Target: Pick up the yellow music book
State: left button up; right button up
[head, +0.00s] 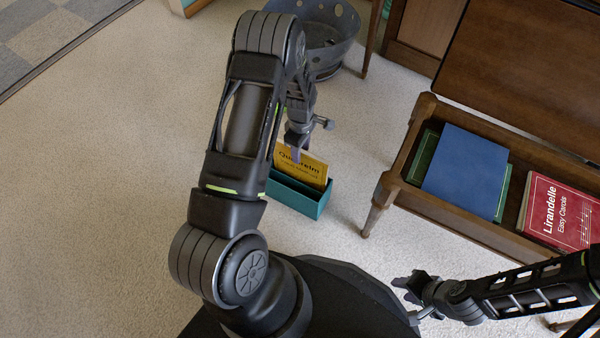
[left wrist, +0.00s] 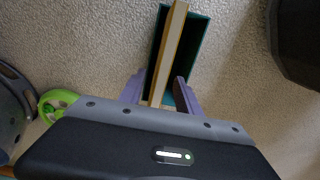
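The yellow music book (head: 301,168) stands upright in a teal box (head: 299,201) on the carpet. In the left wrist view I look down on the book's edge (left wrist: 169,48) inside the teal box (left wrist: 196,45). My left gripper (head: 295,152) is at the book's top edge, and my left arm hides part of the box's left side. Its purple fingers (left wrist: 159,92) are apart, one on each side of the book, with a visible gap to the right finger. My right gripper (head: 404,288) is away at the lower right, its finger opening unclear.
An open wooden piano bench (head: 455,213) at the right holds a blue book (head: 466,172), a green one and a red book (head: 561,212). A grey basket (head: 325,42) stands behind the box. The carpet at left is clear.

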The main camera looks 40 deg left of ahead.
pick_arm(q)
notch_tip(320, 180, down, 4)
jog(key=shift+a+r+b, duration=0.15)
jog(key=shift+b, duration=0.4)
jog(key=shift+c, duration=0.3)
grip_shut()
dwell(1.0)
